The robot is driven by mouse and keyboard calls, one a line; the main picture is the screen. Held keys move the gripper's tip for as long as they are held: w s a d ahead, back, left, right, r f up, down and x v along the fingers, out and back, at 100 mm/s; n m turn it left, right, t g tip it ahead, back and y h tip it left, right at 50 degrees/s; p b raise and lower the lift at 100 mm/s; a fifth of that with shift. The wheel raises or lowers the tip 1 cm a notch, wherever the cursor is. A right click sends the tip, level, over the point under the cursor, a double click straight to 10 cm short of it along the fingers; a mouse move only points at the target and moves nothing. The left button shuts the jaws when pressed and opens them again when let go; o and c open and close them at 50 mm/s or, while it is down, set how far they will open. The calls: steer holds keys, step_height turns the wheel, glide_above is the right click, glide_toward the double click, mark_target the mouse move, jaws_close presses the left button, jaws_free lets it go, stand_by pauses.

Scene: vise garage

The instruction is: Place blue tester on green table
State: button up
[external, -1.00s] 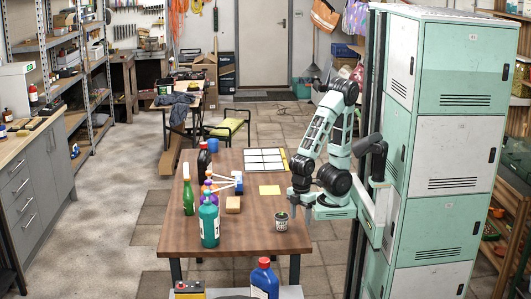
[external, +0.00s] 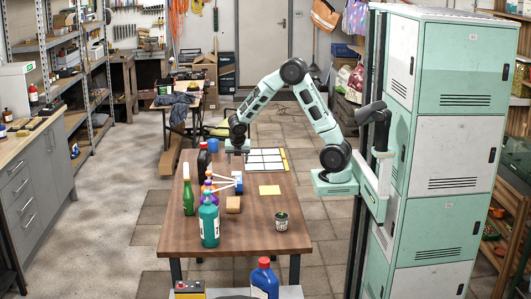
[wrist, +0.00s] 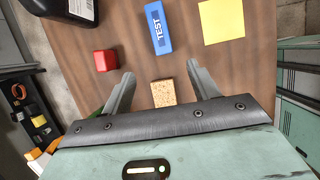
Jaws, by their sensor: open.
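The blue tester (wrist: 158,28), a small blue block marked TEST, lies on the brown wooden table (wrist: 130,20) in the wrist view. In the external view the tester (external: 239,184) is a small blue spot beside the bottles. My gripper (wrist: 160,76) is open and empty above the table, its fingers short of the tester in the wrist view. In the external view my gripper (external: 237,148) is over the table's far part. A low stand with a yellow-green top (external: 216,131) is behind the table, partly hidden by my arm; I cannot tell if it is the green table.
A tan speckled block (wrist: 163,93) and a red block (wrist: 105,60) lie near the tester. A yellow note (wrist: 221,20) is to its right. Several bottles, including a teal one (external: 209,222), stand on the table's left. A cup (external: 281,221) is at front right.

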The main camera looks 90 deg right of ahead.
mark_target(239, 179)
steer(key=x, duration=0.4)
steer(key=d+x, duration=0.1)
steer(key=x, duration=0.3)
steer(key=b+x, duration=0.1)
steer(key=x, duration=0.3)
steer(key=shift+s+d+r, duration=0.2)
steer(key=shift+d, duration=0.25)
steer(key=shift+x, duration=2.85)
steer(key=shift+d+r, duration=0.1)
steer(key=shift+d, duration=0.05)
steer(key=c, duration=1.3)
steer(key=shift+o, duration=0.2)
